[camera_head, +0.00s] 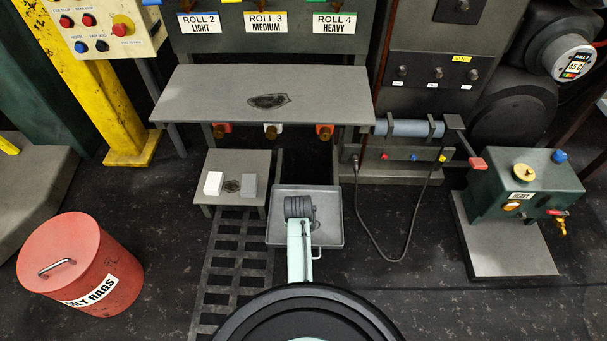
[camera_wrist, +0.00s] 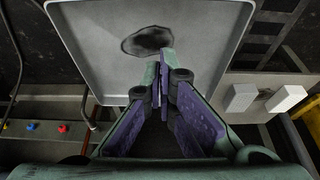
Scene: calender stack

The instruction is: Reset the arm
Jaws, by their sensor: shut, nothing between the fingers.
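My gripper (camera_wrist: 166,76) is in the wrist view. Its two purple-padded fingers are closed together at the tips, with nothing between them. The tips show over a grey square tray (camera_wrist: 85,30) with a dark stain on its bottom. The height above the tray cannot be told. In the head view the same tray (camera_head: 331,234) lies below my pale green arm, and the fingers are hidden there.
A white block (camera_head: 213,183) and a grey block (camera_head: 248,186) sit on a low stand left of the tray. A grey shelf (camera_head: 330,95) is behind. A red rag bin (camera_head: 75,265) stands left, a green valve unit (camera_head: 490,190) right. A dark hose (camera_head: 372,235) hangs right of the tray.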

